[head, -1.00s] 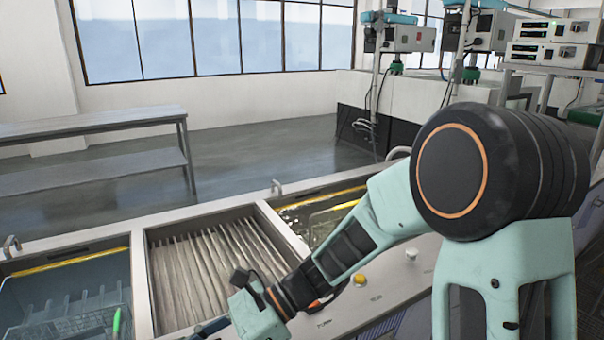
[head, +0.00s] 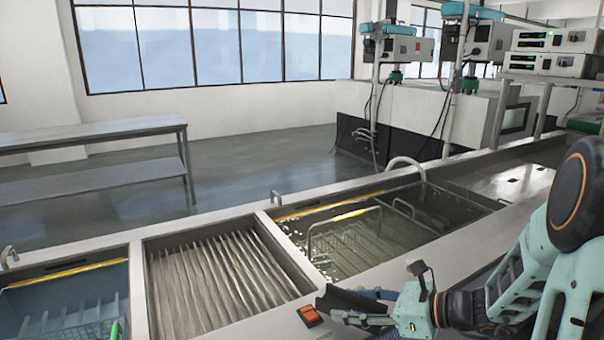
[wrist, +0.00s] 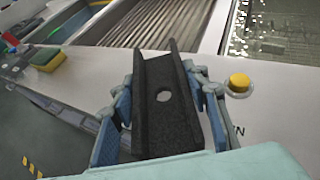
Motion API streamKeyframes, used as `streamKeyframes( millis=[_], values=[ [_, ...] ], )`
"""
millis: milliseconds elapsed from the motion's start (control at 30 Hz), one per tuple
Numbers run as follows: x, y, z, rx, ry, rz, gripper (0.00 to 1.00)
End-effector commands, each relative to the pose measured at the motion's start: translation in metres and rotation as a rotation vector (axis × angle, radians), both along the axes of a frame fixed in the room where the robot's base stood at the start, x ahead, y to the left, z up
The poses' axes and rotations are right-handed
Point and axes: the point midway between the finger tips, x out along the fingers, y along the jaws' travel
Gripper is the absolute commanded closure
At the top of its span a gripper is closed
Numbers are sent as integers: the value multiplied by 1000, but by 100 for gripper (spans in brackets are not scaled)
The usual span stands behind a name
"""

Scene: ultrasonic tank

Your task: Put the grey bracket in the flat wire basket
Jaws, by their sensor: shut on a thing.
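The grey bracket (wrist: 165,110) is a dark channel-shaped piece with a round hole. It fills the middle of the wrist view between the blue fingers of my gripper (wrist: 160,92), which is shut on its two sides. In the head view my gripper (head: 352,306) holds the bracket (head: 341,298) over the front rim, near the corner between the middle and right tanks. A wire basket (head: 352,246) with raised handles sits low in the liquid of the right tank, beyond my gripper. Part of another wire basket (head: 62,322) shows in the left tank.
The middle tank (head: 215,275) has a ribbed bottom and looks empty. An orange switch (head: 310,315) is on the front rim. A yellow button (wrist: 239,82) and a sponge (wrist: 45,58) show in the wrist view. A curved pipe (head: 407,161) rises behind the right tank.

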Motion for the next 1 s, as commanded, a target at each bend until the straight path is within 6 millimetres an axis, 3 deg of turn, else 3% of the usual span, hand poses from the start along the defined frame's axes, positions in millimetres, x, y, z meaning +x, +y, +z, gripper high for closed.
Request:
streamKeyframes(
  millis=[167,467,1000],
  values=[
    [5,-34,0,-2,0,-87,95],
    [5,-30,22,2,-1,-78,95],
    [6,-29,90,5,-1,-77,95]
  ],
)
